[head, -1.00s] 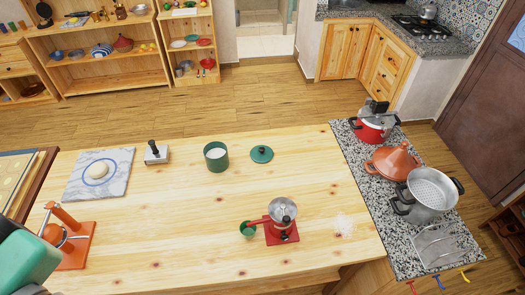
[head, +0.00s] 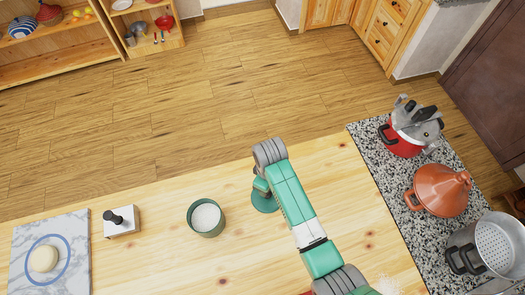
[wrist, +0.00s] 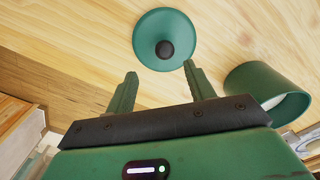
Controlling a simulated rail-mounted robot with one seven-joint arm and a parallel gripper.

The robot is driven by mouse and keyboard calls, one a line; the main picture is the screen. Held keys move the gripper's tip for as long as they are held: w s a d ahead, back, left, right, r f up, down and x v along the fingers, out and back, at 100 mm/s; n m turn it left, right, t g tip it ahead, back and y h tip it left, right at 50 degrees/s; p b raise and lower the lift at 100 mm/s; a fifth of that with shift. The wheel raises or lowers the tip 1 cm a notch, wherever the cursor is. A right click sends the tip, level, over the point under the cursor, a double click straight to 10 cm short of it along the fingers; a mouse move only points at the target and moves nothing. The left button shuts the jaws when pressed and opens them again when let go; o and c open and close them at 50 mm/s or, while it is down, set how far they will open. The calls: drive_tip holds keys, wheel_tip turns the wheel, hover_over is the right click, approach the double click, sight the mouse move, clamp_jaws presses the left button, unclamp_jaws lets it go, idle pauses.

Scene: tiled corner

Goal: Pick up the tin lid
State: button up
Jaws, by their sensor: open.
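The tin lid (wrist: 152,38) is a round green disc with a dark knob, lying on the wooden table. In the head view the lid (head: 264,203) is partly hidden by my arm. The green tin (head: 206,217) stands open to its left with white contents; it also shows at the right of the wrist view (wrist: 266,90). My gripper (wrist: 157,85) is open and empty. In the wrist view the lid lies beyond the fingertips, roughly in line with the gap between them, apart from both fingers.
A block with a black knob (head: 121,221) and a marble slab (head: 20,270) with dough lie to the left. At right, a granite counter (head: 400,180) holds a red pot (head: 402,146), a tagine (head: 440,191) and a steel pot (head: 478,248).

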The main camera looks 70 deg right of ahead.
drive_tip(key=shift+s+a+f, duration=0.25)
drive_tip(key=shift+a+f, duration=0.1)
wheel_tip(320, 180, down, 2)
drive_tip(key=shift+a, duration=0.1)
wheel_tip(320, 180, down, 5)
drive_tip(key=shift+w+f, duration=0.15)
drive_tip(key=shift+c, duration=0.2)
drive_tip(key=c, duration=1)
